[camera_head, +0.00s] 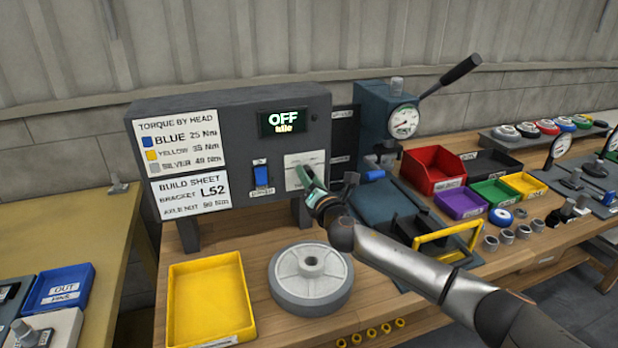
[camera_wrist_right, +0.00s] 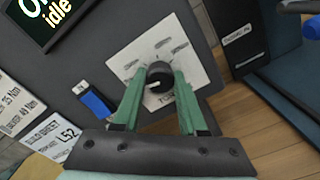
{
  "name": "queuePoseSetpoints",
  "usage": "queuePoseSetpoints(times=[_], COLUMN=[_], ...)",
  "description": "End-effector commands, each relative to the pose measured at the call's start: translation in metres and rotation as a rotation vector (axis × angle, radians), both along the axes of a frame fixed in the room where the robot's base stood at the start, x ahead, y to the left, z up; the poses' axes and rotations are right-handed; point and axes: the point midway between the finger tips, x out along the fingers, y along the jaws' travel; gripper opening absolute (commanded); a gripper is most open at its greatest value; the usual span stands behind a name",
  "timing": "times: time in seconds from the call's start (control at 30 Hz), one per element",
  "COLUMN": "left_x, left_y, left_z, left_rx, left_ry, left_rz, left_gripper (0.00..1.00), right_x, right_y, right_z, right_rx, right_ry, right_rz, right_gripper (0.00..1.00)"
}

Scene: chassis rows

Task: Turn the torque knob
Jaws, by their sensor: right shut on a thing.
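The torque knob (camera_wrist_right: 158,78) is a black round knob with a white pointer mark on a pale labelled plate (camera_wrist_right: 160,48). The plate also shows in the head view (camera_head: 301,164), on the front of the dark control box (camera_head: 225,95). My right gripper (camera_wrist_right: 158,85) has its green fingers on both sides of the knob, shut on it. In the head view my right gripper (camera_head: 312,185) reaches the plate and hides the knob. The display (camera_head: 286,122) reads "OFF idle". My left gripper is not in view.
A blue rocker switch (camera_head: 261,176) sits left of the plate. Below the box are a yellow tray (camera_head: 248,295) and a grey wheel (camera_head: 311,308). A gauge press (camera_head: 375,110) and coloured bins (camera_head: 434,160) stand to the right.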

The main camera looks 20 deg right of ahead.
Motion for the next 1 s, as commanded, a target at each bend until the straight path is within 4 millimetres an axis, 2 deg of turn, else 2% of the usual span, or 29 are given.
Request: queuePoseSetpoints(times=[0.53, 1.0], left_x=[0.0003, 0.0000], left_y=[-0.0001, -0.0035], left_z=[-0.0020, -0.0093], left_rx=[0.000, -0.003], left_ry=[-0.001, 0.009], left_rz=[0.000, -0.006], left_gripper=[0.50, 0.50], right_x=[-0.0003, -0.0002], right_y=[-0.0002, 0.0002], right_z=[-0.0020, -0.0023], right_rx=[0.065, 0.445], right_ry=[0.004, 0.017], right_rz=[-0.001, -0.001], right_gripper=[0.00, 0.00])
